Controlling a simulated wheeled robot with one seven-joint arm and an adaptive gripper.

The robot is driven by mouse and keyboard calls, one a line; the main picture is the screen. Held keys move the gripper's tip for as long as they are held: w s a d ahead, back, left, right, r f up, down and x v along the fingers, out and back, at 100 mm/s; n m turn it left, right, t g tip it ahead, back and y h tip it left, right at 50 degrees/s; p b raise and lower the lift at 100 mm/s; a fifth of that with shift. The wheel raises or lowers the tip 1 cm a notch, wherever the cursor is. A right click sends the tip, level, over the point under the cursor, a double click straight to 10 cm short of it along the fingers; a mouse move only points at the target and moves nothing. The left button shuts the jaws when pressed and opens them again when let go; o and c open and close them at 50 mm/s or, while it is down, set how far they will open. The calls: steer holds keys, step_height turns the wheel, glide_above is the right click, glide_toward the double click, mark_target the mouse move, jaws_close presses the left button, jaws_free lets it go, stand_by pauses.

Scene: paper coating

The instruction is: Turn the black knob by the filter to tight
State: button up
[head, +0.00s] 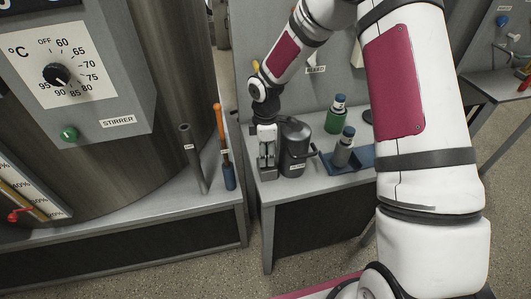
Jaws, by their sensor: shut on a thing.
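The filter (296,151) is a dark grey canister with a small label low on its front and a bent handle on its right side. It stands on a grey bench. My gripper (267,163) points down just left of the filter, close beside it. Its fingers are shut on the black knob, which they and the wrist mostly hide. The knob's angle cannot be read from this view.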

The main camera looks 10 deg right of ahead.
steer(key=shift+m, duration=1.9)
steer(key=shift+b, duration=0.3)
steer(key=o, duration=1.1)
steer(key=shift+o, duration=0.2)
step_height(320, 180, up, 12)
